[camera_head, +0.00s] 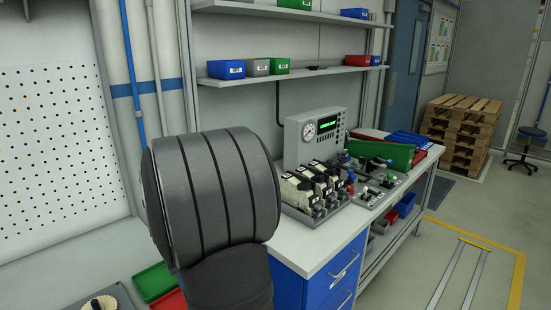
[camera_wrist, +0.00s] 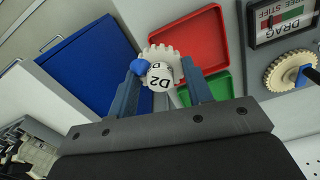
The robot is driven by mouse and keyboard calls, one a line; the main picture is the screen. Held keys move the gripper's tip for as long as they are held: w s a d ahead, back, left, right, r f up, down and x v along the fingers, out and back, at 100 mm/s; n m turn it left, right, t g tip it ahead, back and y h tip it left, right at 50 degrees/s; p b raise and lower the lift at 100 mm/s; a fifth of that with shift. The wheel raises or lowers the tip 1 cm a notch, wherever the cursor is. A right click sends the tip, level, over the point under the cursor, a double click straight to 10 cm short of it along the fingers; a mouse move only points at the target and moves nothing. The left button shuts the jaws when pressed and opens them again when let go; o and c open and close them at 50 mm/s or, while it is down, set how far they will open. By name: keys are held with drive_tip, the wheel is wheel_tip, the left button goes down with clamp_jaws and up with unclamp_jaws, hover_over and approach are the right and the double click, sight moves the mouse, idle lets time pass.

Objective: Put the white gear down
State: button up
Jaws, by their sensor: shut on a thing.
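In the wrist view my gripper (camera_wrist: 160,70) is shut on the white gear (camera_wrist: 159,52), which sits between the two fingertips. A round white part marked D2 shows in front of the gear's teeth and hides part of it. A small blue piece lies beside it, near the left fingertip. Beyond the gear are a red tray (camera_wrist: 206,32) and a green tray (camera_wrist: 213,89). I cannot tell the gear's height above them. In the head view the gripper and the white gear do not show; my dark arm fills the left middle.
A beige gear (camera_wrist: 288,72) sits at right in the wrist view, by a framed sign reading DRAG (camera_wrist: 290,24). A blue panel (camera_wrist: 88,62) is at left. In the head view, a bench (camera_head: 322,236) carries instruments and a green bin (camera_head: 381,153).

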drive_tip(key=w+d+f+m, duration=0.1)
drive_tip(key=w+d+m, duration=0.4)
drive_tip(key=w+d, duration=0.45)
drive_tip(key=w+d+f+m, duration=0.2)
drive_tip(key=w+d+m, duration=0.35)
drive_tip(key=d, duration=0.65)
drive_tip(key=s+a+r+n, duration=0.1)
drive_tip(key=s+a+n, duration=0.15)
drive_tip(key=a, duration=0.75)
drive_tip(key=s+a+r+n, duration=0.1)
drive_tip(key=a+n, duration=0.3)
drive_tip(key=a, duration=0.6)
drive_tip(key=s+a+r+n, duration=0.1)
drive_tip(key=s+a+n, duration=0.15)
drive_tip(key=a, duration=0.75)
drive_tip(key=s+a+r+n, duration=0.3)
drive_tip(key=s+a+n, duration=0.7)
drive_tip(key=s+a, duration=1.1)
drive_tip(key=f, duration=0.6)
drive_tip(key=w+f, duration=0.1)
drive_tip(key=f, duration=0.3)
drive_tip(key=shift+w+a, duration=0.1)
drive_tip(key=shift+a, duration=0.25)
drive_tip(key=shift+f, duration=0.3)
